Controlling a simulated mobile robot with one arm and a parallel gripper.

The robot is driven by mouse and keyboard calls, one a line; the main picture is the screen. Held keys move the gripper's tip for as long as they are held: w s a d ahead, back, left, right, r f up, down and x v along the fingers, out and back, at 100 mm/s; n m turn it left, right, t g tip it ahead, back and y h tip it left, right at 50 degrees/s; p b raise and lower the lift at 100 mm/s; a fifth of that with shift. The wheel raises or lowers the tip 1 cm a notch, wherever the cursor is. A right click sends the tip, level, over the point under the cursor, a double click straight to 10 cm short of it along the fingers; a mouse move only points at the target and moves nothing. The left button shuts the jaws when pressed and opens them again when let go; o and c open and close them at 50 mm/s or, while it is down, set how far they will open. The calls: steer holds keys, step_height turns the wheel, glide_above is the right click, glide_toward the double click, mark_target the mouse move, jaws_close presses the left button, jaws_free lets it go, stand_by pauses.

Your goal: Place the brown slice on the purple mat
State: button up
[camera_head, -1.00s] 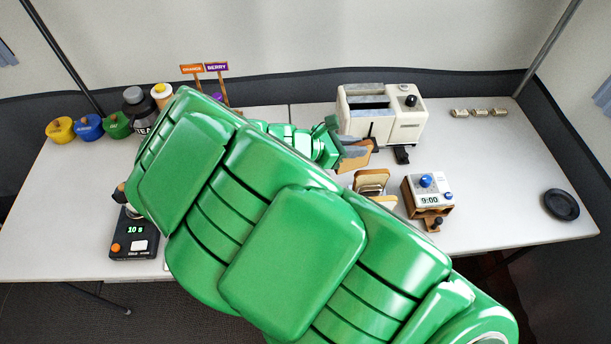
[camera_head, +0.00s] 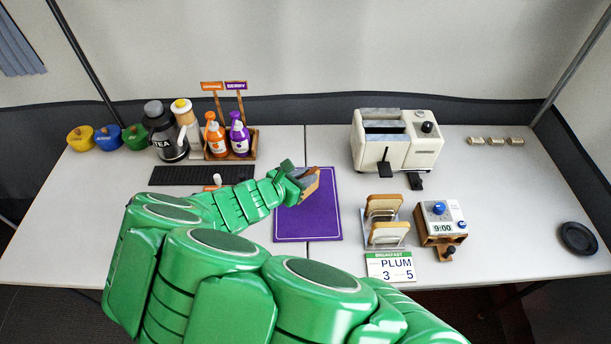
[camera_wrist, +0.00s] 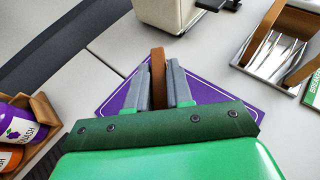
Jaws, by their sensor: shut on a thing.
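My gripper (camera_head: 298,177) is shut on the brown slice (camera_head: 312,184) and holds it over the left part of the purple mat (camera_head: 320,222). In the wrist view the slice (camera_wrist: 158,68) stands on edge between the two grey fingers of my gripper (camera_wrist: 158,84). The mat (camera_wrist: 205,90) shows behind and around the fingers there. I cannot tell whether the slice touches the mat. My arm hides part of the mat's left side in the head view.
A toaster (camera_head: 393,140) is behind. Orange and purple bottles (camera_head: 239,135) stand in a wooden caddy back left. A dark plate (camera_head: 577,238) lies far right.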

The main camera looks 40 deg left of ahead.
steer(key=shift+f, duration=1.3)
steer(key=shift+f, duration=0.1)
steer(key=o, duration=0.8)
steer(key=shift+v, duration=2.85)
steer(key=shift+w, duration=0.1)
